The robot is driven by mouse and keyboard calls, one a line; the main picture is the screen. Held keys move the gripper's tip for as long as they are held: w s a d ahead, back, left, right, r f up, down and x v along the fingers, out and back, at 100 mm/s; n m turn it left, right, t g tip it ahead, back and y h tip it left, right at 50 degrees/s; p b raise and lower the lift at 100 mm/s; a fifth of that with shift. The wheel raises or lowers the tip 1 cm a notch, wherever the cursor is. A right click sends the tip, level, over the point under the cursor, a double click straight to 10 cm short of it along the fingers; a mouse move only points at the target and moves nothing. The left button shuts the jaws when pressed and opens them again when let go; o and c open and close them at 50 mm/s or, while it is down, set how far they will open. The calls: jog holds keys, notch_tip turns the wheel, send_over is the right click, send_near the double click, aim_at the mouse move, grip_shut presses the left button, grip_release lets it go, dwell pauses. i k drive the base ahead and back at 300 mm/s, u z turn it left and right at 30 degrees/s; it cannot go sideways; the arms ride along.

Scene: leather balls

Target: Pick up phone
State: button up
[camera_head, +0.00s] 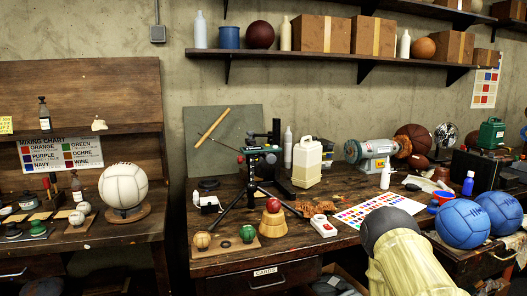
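I cannot make out a phone for certain. A black tripod (252,184) stands on the middle workbench, with a small dark horizontal piece (260,149) at its top, too small to identify. A small white device (323,226) with a red mark lies near the bench's front edge. My pale yellow arm link (412,264) with a dark grey rounded end rises at the lower right, in front of the bench's right part. No gripper fingers show.
The middle workbench (225,262) holds a white jug (306,162), a small red ball on a wooden stand (272,224), a colour chart (377,214) and a grinder (371,149). Two blue balls (464,223) sit at right. A white ball (123,186) stands at left.

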aim_at(251, 150)
jog(key=u, duration=1.65)
jog(key=i, duration=1.4)
jog(key=z, duration=2.25)
